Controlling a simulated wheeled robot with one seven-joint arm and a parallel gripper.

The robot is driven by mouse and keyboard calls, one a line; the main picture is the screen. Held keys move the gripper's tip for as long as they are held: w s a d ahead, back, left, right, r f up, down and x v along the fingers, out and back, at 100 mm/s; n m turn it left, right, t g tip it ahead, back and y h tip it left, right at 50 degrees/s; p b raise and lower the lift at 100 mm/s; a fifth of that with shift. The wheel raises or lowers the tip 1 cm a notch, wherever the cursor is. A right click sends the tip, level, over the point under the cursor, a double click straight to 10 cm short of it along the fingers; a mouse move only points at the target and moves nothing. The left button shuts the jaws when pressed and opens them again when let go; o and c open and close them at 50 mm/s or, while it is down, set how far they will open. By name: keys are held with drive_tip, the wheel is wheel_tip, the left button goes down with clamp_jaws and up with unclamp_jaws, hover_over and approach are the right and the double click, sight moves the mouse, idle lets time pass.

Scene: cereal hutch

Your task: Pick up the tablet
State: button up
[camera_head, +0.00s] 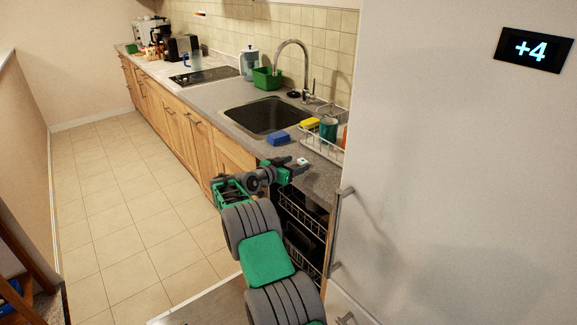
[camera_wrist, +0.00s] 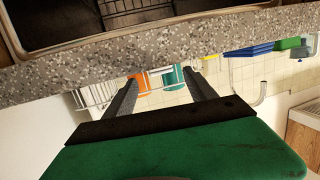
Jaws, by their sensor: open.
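A small pale item (camera_head: 303,161), possibly the tablet, shows at the front edge of the counter right by my fingertips in the head view. It is too small to be sure what it is, and I cannot make it out in the wrist view. My gripper (camera_head: 294,167) is at the counter's front edge, above the open dishwasher. In the wrist view my gripper (camera_wrist: 162,80) has its two dark fingers spread apart, with nothing seen held between them. I cannot tell whether the fingers touch the pale item.
The dishwasher (camera_head: 302,238) stands open with racks out. On the counter (camera_head: 322,178) are a dish rack (camera_head: 325,147) with a teal cup (camera_head: 328,130), a blue block (camera_head: 279,139) and a yellow sponge (camera_head: 310,122). A sink (camera_head: 266,116) lies beyond. A tall white panel (camera_head: 450,180) bounds the right.

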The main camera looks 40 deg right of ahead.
sight(302, 161)
drive_tip(key=shift+x, duration=1.75)
drive_tip(key=shift+c, duration=0.4)
drive_tip(key=c, duration=1.3)
drive_tip(key=shift+s+a, duration=0.1)
drive_tip(key=shift+a, duration=0.05)
drive_tip(key=shift+c, duration=0.2)
